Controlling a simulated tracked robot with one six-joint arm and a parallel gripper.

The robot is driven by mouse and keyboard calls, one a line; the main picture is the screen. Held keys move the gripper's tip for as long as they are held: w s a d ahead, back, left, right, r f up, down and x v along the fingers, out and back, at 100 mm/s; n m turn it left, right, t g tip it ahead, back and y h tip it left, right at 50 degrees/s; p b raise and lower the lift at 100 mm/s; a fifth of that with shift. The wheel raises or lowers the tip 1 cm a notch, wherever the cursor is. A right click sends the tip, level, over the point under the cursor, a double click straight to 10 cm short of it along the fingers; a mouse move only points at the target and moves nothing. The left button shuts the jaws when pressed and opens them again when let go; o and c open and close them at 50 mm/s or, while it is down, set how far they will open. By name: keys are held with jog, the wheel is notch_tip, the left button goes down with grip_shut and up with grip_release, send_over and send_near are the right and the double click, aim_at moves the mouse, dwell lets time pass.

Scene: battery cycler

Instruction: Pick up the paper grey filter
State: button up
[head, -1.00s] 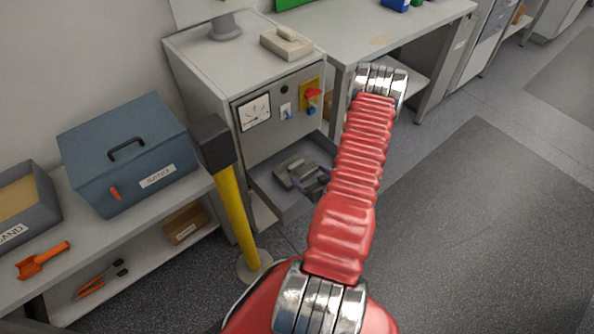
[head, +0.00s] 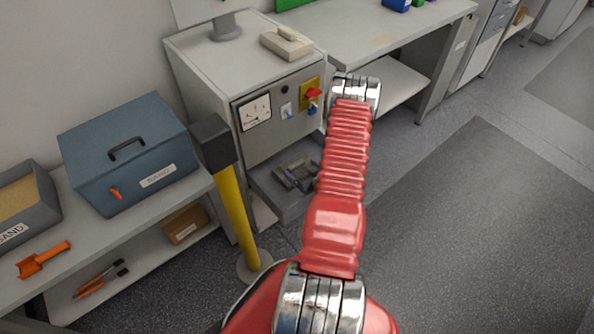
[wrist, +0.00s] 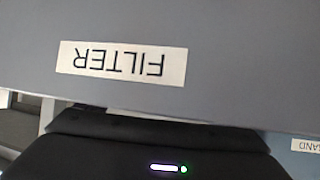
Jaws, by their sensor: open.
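Grey pieces (head: 297,173) lie in an open grey drawer (head: 284,211) low in the cabinet. I cannot tell which of them, if any, is the paper grey filter. My arm covers the drawer's right side. In the wrist view, a grey panel (wrist: 230,95) with an upside-down FILTER label (wrist: 121,64) fills the top, close to the camera. I cannot tell whether it is the drawer's front. The black body of my gripper (wrist: 155,150), with a small light, is below it. Its fingertips are hidden, and nothing is seen held. My gripper is hidden in the head view.
A grey cabinet (head: 215,70) with a meter and red switch stands above the drawer. A yellow post (head: 236,215) with a black top stands just left. A blue SAND box (head: 128,150) sits on the left bench. The floor (head: 470,230) at right is clear.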

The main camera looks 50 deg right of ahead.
aim_at(298, 166)
jog(key=shift+x, duration=1.55)
jog(key=c, duration=1.4)
